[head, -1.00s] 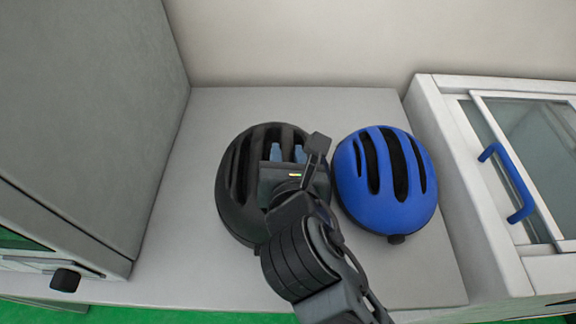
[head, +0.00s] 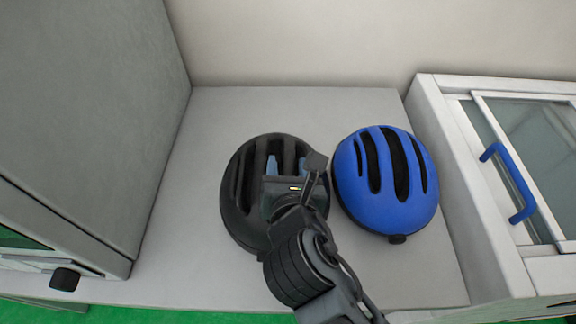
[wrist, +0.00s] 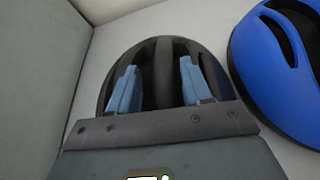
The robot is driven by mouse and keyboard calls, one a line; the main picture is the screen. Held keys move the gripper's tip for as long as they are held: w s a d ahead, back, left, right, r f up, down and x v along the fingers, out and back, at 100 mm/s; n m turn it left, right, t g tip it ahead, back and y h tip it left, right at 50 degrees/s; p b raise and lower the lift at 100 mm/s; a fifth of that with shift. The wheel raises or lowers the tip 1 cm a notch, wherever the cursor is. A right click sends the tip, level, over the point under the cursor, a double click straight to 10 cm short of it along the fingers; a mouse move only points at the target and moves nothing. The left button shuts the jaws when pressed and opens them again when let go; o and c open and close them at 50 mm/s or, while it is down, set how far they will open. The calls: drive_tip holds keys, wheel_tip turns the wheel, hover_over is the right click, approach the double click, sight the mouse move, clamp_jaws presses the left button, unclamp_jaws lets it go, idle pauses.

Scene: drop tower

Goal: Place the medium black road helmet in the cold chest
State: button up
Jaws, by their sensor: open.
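The black helmet (head: 240,195) sits on the grey counter in the head view, left of the blue helmet. It also shows in the wrist view (wrist: 162,62), filling the middle behind the fingers. My gripper (head: 287,165) is over the black helmet, its blue fingers apart. In the wrist view the two fingertips (wrist: 160,80) straddle a middle rib of the helmet, over its dark vents; I cannot tell whether they touch it. The chest with a glass sliding lid (head: 540,130) and a blue handle (head: 508,182) stands at the right. The lid looks closed.
The blue helmet (head: 387,180) is close to the right of the black one and my gripper. A tall grey cabinet (head: 85,110) walls off the left. The grey counter (head: 180,240) is bare at left and front. A pale wall stands behind.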

drive_tip(key=shift+s+r, duration=0.1)
drive_tip(key=shift+r, duration=0.05)
drive_tip(key=v, duration=1.1)
drive_tip(key=shift+s+r, duration=0.15)
drive_tip(key=shift+s, duration=0.2)
